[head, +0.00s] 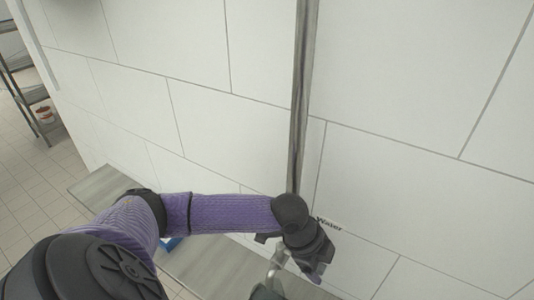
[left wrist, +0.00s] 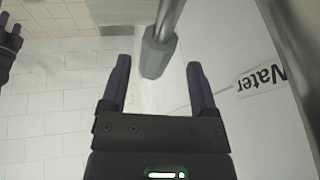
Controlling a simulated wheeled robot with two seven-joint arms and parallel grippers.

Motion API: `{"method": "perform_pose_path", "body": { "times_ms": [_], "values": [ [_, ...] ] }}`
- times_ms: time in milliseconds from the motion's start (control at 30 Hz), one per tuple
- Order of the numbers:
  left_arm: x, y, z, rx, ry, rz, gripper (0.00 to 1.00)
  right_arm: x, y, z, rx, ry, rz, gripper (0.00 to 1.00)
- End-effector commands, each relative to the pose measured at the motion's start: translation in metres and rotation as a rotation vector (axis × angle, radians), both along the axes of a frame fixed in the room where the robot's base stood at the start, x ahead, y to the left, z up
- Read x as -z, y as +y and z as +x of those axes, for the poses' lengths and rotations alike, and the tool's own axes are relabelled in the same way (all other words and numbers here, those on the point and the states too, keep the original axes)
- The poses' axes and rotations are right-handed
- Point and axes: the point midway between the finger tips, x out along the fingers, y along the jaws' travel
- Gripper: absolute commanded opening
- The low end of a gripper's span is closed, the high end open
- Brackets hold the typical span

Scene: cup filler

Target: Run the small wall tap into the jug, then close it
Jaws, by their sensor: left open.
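My left gripper (head: 314,268) is at the lower middle of the head view, in front of the wall by the foot of a vertical metal pipe (head: 299,110). In the left wrist view its fingers (left wrist: 159,66) are open, with the grey blunt end of a metal rod (left wrist: 157,58) showing between them; I cannot tell whether they touch it. A pale curved tube (head: 277,262), perhaps the tap's spout, shows beside the gripper. The tap's handle is hidden or unclear. I cannot make out the jug. Dark fingers at the wrist view's left edge (left wrist: 9,38) look like my right gripper.
A "Water" label (head: 328,225) is on the white tiled wall, also in the left wrist view (left wrist: 262,80). A grey ledge (head: 205,268) runs along the wall's foot, with a small blue thing (head: 171,243) mostly behind my arm. A shelf rack (head: 30,95) stands far left.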

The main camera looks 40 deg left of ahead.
Motion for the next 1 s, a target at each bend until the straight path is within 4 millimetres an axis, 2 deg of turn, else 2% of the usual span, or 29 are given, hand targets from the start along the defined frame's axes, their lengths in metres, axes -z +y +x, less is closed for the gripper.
{"method": "perform_pose_path", "body": {
  "times_ms": [133,233,500,600,733,1000],
  "values": [
    [-0.001,0.0,-0.001,0.001,0.001,0.0,0.77,0.0,0.0,0.0,0.0,0.0,0.0,0.56],
    [-0.01,0.004,-0.003,0.001,0.0,0.001,0.77,0.0,0.0,0.0,0.0,0.0,0.0,0.56],
    [-0.066,0.024,-0.021,0.0,-0.002,0.004,0.77,0.0,0.0,0.0,0.0,0.0,0.0,0.56],
    [-0.081,0.029,-0.026,0.0,-0.002,0.004,0.77,0.0,0.0,0.0,0.0,0.0,0.0,0.56],
    [-0.09,0.031,-0.029,0.001,0.0,0.001,0.77,0.0,0.0,0.0,0.0,0.0,0.0,0.56],
    [-0.09,0.031,-0.029,0.001,0.001,0.0,0.77,0.0,0.0,0.0,0.001,0.0,0.001,0.56]
  ]
}}
